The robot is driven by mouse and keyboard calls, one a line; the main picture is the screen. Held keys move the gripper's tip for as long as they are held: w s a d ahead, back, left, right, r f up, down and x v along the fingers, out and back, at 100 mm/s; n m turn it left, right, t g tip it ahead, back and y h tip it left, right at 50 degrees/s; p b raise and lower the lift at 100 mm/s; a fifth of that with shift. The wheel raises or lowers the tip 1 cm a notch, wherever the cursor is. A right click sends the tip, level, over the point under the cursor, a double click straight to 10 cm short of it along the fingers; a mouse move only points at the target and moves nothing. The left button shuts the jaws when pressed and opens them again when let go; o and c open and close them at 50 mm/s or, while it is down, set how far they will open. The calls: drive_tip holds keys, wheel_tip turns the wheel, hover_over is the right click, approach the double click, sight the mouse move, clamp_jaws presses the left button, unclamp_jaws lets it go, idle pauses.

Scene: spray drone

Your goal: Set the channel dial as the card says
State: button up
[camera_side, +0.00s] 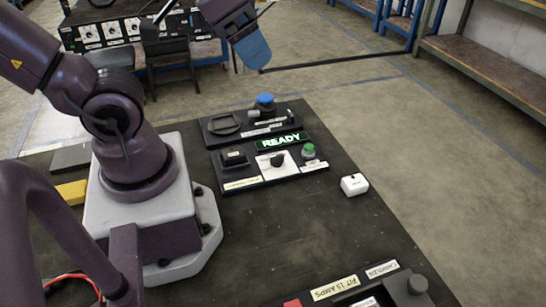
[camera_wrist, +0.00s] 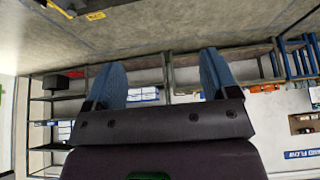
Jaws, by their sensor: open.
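A black dial knob (camera_side: 277,160) sits on a white square plate in the middle of the front panel in the side view. The marks around it are too small to read, so its setting cannot be told. I cannot tell which label is the card. My gripper (camera_side: 258,56) is raised far above and behind the panels, touching nothing. In the wrist view its two blue fingers (camera_wrist: 164,68) are apart with nothing between them.
A lit green READY sign (camera_side: 283,141) stands behind the dial. Nearby are a black switch (camera_side: 234,158), a green button (camera_side: 308,151) and a blue knob (camera_side: 265,102). A white block (camera_side: 354,184) lies to the right. The dark tabletop (camera_side: 290,235) in front is clear.

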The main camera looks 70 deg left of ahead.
idle(0.3)
drive_tip(key=shift+c, duration=0.8)
drive_tip(key=shift+w+f, duration=0.1)
drive_tip(key=shift+f, duration=0.1)
drive_tip(key=shift+c, duration=0.7)
drive_tip(key=n+g, duration=0.6)
drive_tip(key=n, duration=1.2)
approach(277, 155)
wheel_tip(277, 155, down, 10)
drive_tip(key=shift+r, duration=0.1)
